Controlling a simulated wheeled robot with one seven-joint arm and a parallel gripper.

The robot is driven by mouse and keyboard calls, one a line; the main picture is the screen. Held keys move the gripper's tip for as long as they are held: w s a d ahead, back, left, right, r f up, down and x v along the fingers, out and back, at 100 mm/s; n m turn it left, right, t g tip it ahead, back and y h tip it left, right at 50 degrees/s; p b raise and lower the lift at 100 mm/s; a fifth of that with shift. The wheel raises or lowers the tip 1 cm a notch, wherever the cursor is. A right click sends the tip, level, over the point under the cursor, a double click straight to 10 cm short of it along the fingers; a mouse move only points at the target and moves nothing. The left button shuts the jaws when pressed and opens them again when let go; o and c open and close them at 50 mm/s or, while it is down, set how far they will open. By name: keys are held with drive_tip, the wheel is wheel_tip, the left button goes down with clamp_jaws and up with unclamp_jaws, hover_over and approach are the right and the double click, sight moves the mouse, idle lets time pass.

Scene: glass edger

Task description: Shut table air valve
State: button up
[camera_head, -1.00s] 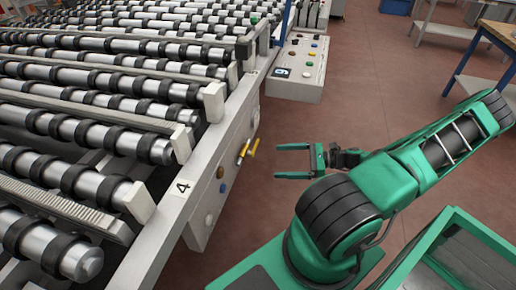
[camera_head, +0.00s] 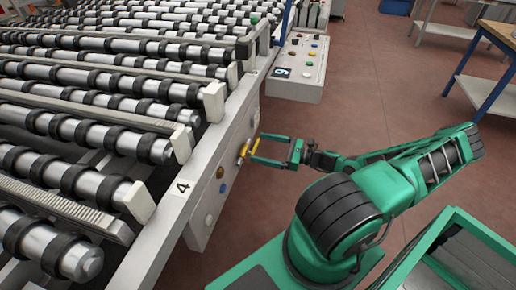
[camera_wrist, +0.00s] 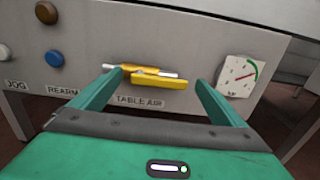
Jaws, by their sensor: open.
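The table air valve has a yellow lever (camera_wrist: 158,80) on a pale metal stub, on the grey side panel above a "TABLE AIR" label (camera_wrist: 140,102). The lever lies nearly level in the wrist view, tilted slightly down to the right. In the head view the yellow lever (camera_head: 254,147) shows beside the fingertips. My gripper (camera_head: 256,150) is open at the panel. In the wrist view the fingers of my gripper (camera_wrist: 157,78) stand on either side of the lever with gaps; I cannot tell how far they reach past it.
A pressure gauge (camera_wrist: 238,75) sits right of the valve. The roller table (camera_head: 110,100) stands behind the panel.

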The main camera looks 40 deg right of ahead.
drive_tip(key=shift+w+a, duration=0.45)
drive_tip(key=shift+w, duration=0.1)
